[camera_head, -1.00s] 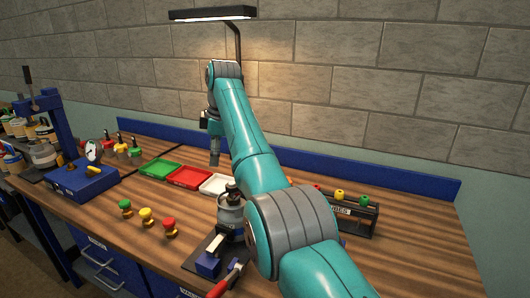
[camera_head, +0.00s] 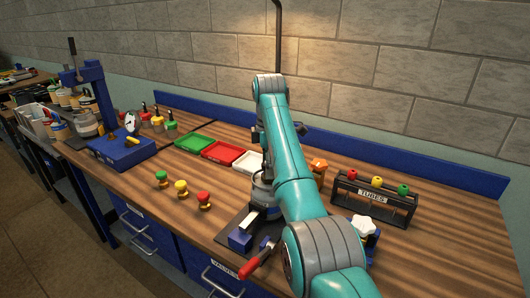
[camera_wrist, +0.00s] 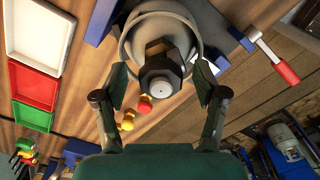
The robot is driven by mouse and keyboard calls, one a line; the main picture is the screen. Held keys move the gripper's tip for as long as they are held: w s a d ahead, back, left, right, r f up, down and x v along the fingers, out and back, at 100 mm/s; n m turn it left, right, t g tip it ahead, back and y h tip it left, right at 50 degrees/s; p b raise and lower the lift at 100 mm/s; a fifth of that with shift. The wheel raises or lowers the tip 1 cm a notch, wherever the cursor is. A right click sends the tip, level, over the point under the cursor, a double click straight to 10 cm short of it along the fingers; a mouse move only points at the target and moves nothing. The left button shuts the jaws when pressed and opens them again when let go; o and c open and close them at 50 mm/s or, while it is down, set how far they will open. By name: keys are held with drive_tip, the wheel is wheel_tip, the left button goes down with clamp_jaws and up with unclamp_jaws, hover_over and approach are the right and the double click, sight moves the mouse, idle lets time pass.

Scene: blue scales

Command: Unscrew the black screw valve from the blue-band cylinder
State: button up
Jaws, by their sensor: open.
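In the wrist view, a grey metal cylinder (camera_wrist: 132,42) stands with its round top toward the camera. A black screw valve (camera_wrist: 160,84) with a pale round end rises from its middle. My gripper (camera_wrist: 161,84) is open, with one finger on each side of the valve and visible gaps to it. In the head view, the cylinder (camera_head: 262,194) shows partly beside my arm, on a dark base plate. The valve and my gripper are hidden there behind my arm. I cannot make out a blue band on the cylinder.
A blue clamp block (camera_head: 240,239) and red-handled lever (camera_head: 257,262) sit in front of the cylinder. A white tray (camera_head: 248,162) lies behind it, beside red (camera_head: 222,153) and green (camera_head: 193,144) trays. A tube rack (camera_head: 374,198) stands right. Several coloured knobs stand left.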

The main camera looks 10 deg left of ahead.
drive_tip(key=shift+f, duration=0.8)
clamp_jaws()
drive_tip(key=n, duration=0.6)
drive_tip(key=shift+r, duration=0.1)
drive_tip(key=n, duration=0.6)
drive_tip(key=shift+c, duration=0.2)
unclamp_jaws()
